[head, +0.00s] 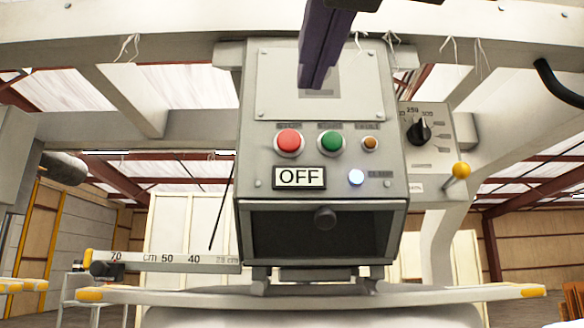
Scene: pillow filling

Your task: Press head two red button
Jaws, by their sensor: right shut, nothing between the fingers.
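A grey control box (325,165) hangs from a pale beam in the middle of the head view. Its red button (289,142) is at the left of the button row, with a green button (330,142) and a small amber one (370,143) to its right. An OFF sign (299,178) is below the red button, and a lit white-blue lamp (356,177) is beside the sign. My right gripper (316,80) comes in from the top, dark purple and shut, with nothing held. It appears above the buttons and covers part of the upper panel. My left gripper is not in view.
A side box with a black dial (419,131) and a yellow-knobbed lever (460,170) is at the right. A ruler bar (170,260) extends left. A pale board with orange ends (440,294) runs below. A black knob (325,216) sticks out under the panel.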

